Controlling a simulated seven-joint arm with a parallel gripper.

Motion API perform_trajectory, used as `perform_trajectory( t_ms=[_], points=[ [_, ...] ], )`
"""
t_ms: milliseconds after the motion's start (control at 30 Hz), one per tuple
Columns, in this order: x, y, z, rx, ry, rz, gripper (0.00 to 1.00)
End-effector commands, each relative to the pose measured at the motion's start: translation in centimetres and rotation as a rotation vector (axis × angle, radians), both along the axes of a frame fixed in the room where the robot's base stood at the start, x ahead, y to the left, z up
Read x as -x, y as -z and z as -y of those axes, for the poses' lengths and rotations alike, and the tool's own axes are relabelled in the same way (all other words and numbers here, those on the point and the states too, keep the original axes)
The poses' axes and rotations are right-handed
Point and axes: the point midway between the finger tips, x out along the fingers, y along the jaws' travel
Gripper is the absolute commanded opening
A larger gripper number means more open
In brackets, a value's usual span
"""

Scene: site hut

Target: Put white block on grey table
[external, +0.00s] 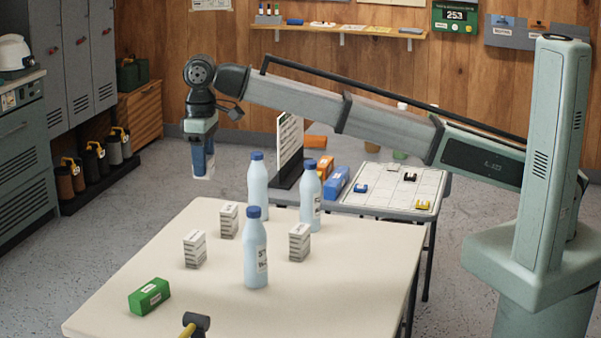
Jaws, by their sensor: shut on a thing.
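My gripper (203,172) hangs from the arm at upper left, above the floor behind the cream table's far left corner. Its blue fingers are shut on a small pale block (205,178), which looks white; the fingers hide most of it. The grey table (446,195) stands behind the cream table, to the right of my gripper, with a white gridded sheet on top. Several small blocks or toy-like pieces lie on it, blue, black and yellow. A blue box (337,183) and an orange box stand at its left end.
The cream table (340,285) in front carries several blue-capped bottles (256,250), white-and-grey boxes (195,249), a green box (149,297) and a hammer (195,324). A dark-based sign (289,145) stands upright between my gripper and the grey table.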

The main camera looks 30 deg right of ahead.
Motion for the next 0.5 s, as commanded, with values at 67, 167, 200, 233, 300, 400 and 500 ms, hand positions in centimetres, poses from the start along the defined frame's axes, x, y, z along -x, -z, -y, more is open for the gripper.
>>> perform_trajectory(
  t_ms=[67,167,200,233,300,400,500],
  points=[
    [-2.2,0.0,0.8,0.0,0.044,0.0,0.15],
    [-5.2,0.0,2.0,0.0,0.105,0.0,0.15],
    [-6.6,0.0,2.6,0.0,0.134,0.0,0.15],
    [-7.6,0.0,3.0,0.0,0.156,0.0,0.15],
    [-10.2,0.0,4.3,0.0,0.211,0.0,0.15],
    [-13.8,0.0,6.2,0.0,0.291,0.0,0.15],
    [-17.3,0.0,8.4,0.0,0.369,0.0,0.15]
  ],
)
